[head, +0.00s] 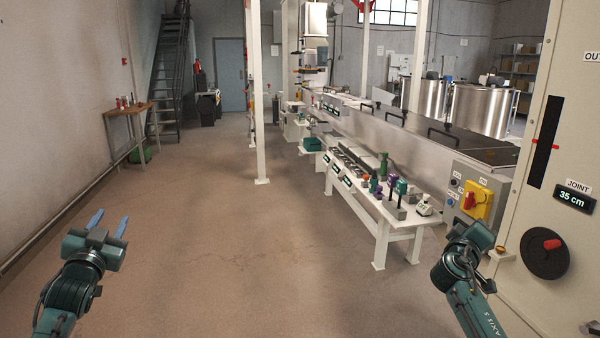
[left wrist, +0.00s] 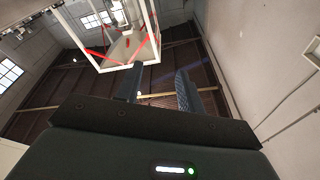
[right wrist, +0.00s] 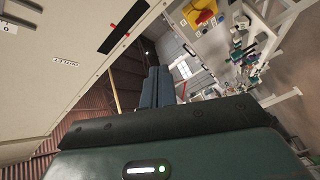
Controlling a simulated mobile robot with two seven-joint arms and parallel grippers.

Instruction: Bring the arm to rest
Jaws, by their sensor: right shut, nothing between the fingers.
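My left gripper (head: 108,224) is at the lower left of the head view, over bare floor. Its two blue fingers stand apart with nothing between them, as the left wrist view (left wrist: 158,88) also shows. My right arm is at the lower right of the head view, with its gripper body (head: 472,238) in front of the control panel; its fingers are hard to make out there. In the right wrist view my right gripper's blue fingers (right wrist: 158,88) lie together with nothing between them.
A cream panel (head: 570,100) with a dark handwheel (head: 545,254) stands close by my right arm. A yellow-and-red switch (head: 478,200) is on the grey box. A white bench (head: 385,222) carries several small parts. A white post (head: 258,110) stands mid-floor. The floor (head: 200,240) on the left is clear.

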